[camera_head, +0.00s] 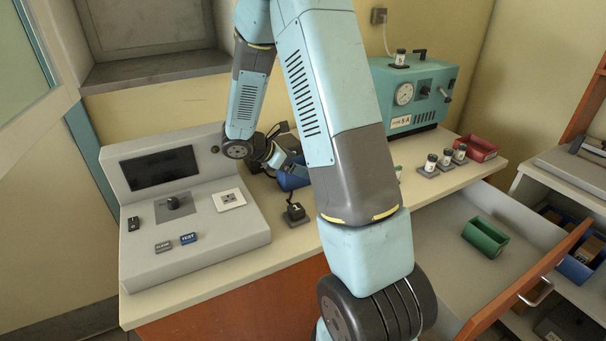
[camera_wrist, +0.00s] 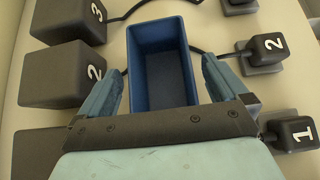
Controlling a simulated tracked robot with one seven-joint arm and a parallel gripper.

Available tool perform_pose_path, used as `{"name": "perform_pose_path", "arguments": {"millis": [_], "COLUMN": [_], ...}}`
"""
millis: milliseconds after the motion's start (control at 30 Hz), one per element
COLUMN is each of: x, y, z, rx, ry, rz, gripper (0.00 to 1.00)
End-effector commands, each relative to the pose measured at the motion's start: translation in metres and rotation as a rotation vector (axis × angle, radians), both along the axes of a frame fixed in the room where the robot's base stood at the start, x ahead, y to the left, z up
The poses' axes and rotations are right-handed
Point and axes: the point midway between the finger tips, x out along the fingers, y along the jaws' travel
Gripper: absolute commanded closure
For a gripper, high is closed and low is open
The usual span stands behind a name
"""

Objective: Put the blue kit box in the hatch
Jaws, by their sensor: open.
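The blue kit box (camera_wrist: 187,75) is an open, empty-looking bin on the bench in the wrist view. In the head view the box (camera_head: 292,179) is partly hidden behind my arm. My gripper (camera_wrist: 163,72) is open, with one finger on each side of the box's near end and small gaps visible. It shows small in the head view (camera_head: 277,157), close to the box. A dark framed recess with a ledge (camera_head: 155,72) in the back wall at upper left may be the hatch; I cannot tell for sure.
Numbered dark blocks (camera_wrist: 75,75) and cabled plugs (camera_wrist: 262,52) flank the box. A grey console (camera_head: 215,227) stands left, a teal machine (camera_head: 415,92) right. Small jars, a red bin (camera_head: 477,148) and an open drawer with a green bin (camera_head: 486,238) lie further right.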

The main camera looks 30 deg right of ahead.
Motion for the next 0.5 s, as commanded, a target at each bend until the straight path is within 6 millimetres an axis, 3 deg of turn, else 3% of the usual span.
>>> {"name": "perform_pose_path", "arguments": {"millis": [367,500], "x": [-0.0001,-0.0002], "y": [-0.0107,-0.0108], "z": [-0.0075,-0.0074], "rx": [0.000,0.000], "ry": [-0.001,-0.001], "rz": [-0.001,-0.001], "gripper": [0.00,0.11]}}
